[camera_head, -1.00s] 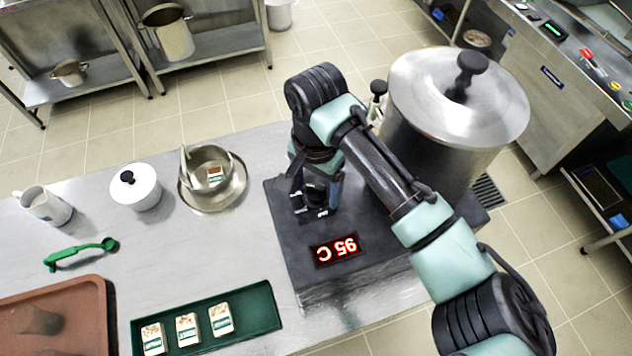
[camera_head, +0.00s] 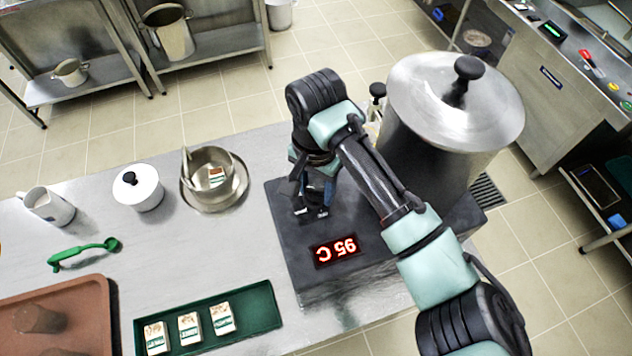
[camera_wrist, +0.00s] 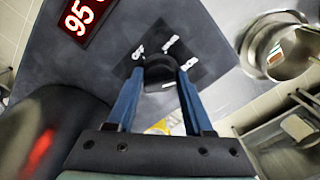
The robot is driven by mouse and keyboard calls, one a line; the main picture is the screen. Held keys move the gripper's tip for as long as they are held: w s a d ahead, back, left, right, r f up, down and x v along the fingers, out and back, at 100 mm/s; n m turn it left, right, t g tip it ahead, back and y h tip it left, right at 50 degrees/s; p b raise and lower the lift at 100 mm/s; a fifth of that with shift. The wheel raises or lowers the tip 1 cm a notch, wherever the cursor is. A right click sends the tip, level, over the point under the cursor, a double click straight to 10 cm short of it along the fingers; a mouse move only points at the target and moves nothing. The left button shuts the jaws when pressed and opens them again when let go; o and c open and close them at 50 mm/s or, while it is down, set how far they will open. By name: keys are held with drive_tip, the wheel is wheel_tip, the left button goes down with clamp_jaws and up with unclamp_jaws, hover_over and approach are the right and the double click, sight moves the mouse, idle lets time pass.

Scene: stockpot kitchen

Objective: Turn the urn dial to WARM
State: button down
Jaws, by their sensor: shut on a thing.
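The urn is a large steel pot (camera_head: 440,160) with a steel lid and black knob, on a dark base (camera_head: 285,250). A red display (camera_head: 336,250) on the base reads 95 C, upside down in the head view. The black dial (camera_wrist: 159,70) sits on a dark plate with several white labels, too small to read surely. My gripper (camera_wrist: 162,76) is shut on the dial, one blue finger on each side. In the head view my gripper (camera_head: 314,205) points down at the base and hides most of the dial. Which label the dial points to I cannot tell.
Left of the base stand a steel bowl (camera_head: 238,190), a white lidded pot (camera_head: 138,188) and a white mug (camera_head: 46,206). A green tray (camera_head: 265,312) with small packets, a green utensil (camera_head: 85,252) and a brown tray (camera_head: 95,300) lie nearer. Clear steel counter shows between them.

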drive_tip(key=shift+a+r+p, duration=0.1)
drive_tip(key=shift+r+p, duration=0.15)
drive_tip(key=shift+p, duration=0.2)
drive_tip(key=shift+n+p, duration=0.7)
drive_tip(key=shift+p, duration=0.3)
drive_tip(key=shift+n+p, duration=0.9)
drive_tip(key=shift+p, duration=0.2)
drive_tip(key=n+p, duration=0.1)
drive_tip(key=n, duration=0.2)
drive_tip(key=shift+f+n, duration=0.15)
drive_tip(key=shift+n, duration=0.15)
drive_tip(key=n+p, duration=0.1)
drive_tip(key=n, duration=0.3)
drive_tip(key=shift+w, duration=0.1)
drive_tip(key=shift+n, duration=0.4)
drive_tip(key=shift+c, duration=1.4)
unclamp_jaws()
